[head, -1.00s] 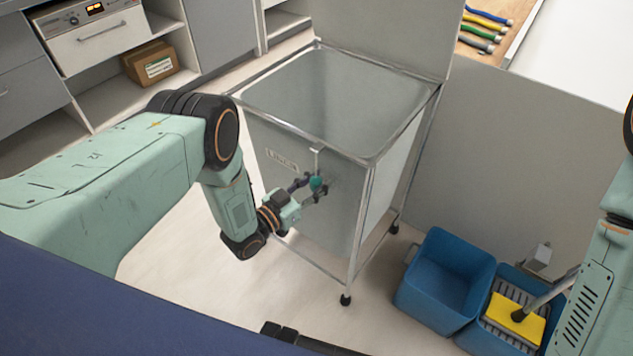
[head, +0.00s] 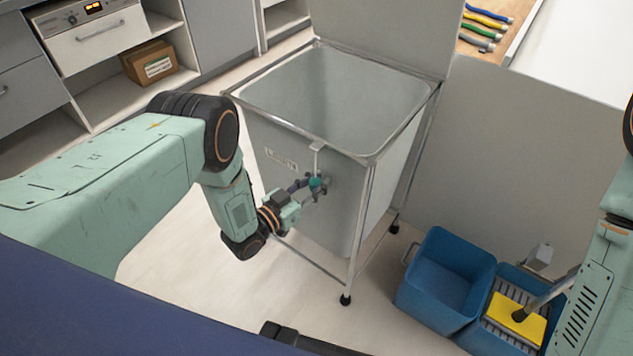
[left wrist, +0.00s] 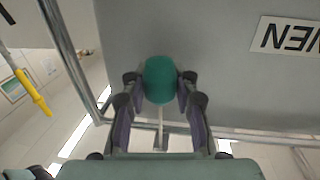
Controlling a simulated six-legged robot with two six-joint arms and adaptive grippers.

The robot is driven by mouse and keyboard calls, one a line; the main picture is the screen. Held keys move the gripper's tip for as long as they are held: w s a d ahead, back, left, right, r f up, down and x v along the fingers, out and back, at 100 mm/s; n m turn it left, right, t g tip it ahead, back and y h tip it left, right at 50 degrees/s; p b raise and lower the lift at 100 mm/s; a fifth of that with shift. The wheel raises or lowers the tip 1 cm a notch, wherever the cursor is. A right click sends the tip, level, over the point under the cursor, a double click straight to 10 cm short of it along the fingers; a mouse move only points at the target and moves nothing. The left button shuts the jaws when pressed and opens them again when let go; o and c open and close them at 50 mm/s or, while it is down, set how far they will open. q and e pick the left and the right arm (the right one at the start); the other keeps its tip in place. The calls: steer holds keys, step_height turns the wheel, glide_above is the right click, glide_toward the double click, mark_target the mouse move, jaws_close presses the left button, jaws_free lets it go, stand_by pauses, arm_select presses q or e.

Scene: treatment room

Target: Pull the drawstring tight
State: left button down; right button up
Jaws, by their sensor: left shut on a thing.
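The linen hamper (head: 362,158) is a metal frame holding a grey bag (head: 300,215) with a wide-open top and a "LINEN" label. A short pale drawstring (head: 316,163) hangs at its front rim down to a green toggle (head: 315,183). My left gripper (head: 314,189) is shut on the toggle, in front of the bag. In the left wrist view the green toggle (left wrist: 160,80) sits between the two fingertips of my left gripper (left wrist: 162,84). My right arm shows at the right edge, but its gripper is out of view.
Blue buckets (head: 447,280) and a mop with a yellow head (head: 514,318) stand on the floor at the right. The hamper's lid (head: 385,30) stands raised at the back. Shelves with a cardboard box (head: 150,63) are at the back left.

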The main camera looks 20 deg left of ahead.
arm_select(q)
steer(key=f+b, duration=0.4)
steer(key=f, duration=0.1)
steer(key=f+b, duration=0.4)
steer(key=f, duration=0.2)
steer(key=f+b, duration=0.5)
steer(key=shift+s+a+f, duration=0.15)
steer(key=shift+s+f, duration=0.05)
steer(key=shift+s, duration=0.15)
steer(key=c, duration=1.3)
jaws_free()
steer(key=shift+w, duration=0.1)
steer(key=shift+o, duration=1.4)
steer(key=shift+w+r, duration=0.1)
steer(key=shift+r, duration=0.1)
steer(key=v, duration=1.2)
